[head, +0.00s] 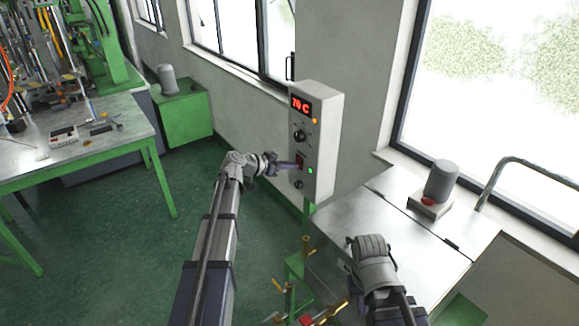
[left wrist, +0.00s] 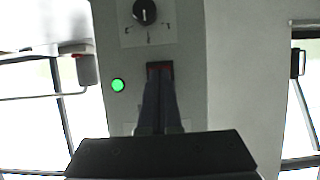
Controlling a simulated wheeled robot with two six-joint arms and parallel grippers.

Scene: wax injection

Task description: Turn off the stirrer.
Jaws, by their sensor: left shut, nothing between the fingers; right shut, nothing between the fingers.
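The control box (head: 325,150) is a tall pale box on a green stand, with a red "70 C" display (head: 301,105). A dark red-edged switch (head: 300,160) sits between two black knobs on its front; it also shows in the left wrist view (left wrist: 160,66). A green lamp (head: 311,170) beside the switch is lit, also in the left wrist view (left wrist: 118,85). My left gripper (head: 297,165) is shut and empty, its fingertips at the switch and partly covering it; I cannot tell whether they touch. My right gripper (head: 370,243) is shut, low by the metal table, its fingertips unclear.
A metal table (head: 345,215) at the right carries a grey cylinder on a base with a red button (head: 429,201). A green-framed workbench (head: 100,145) with small devices stands at the left.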

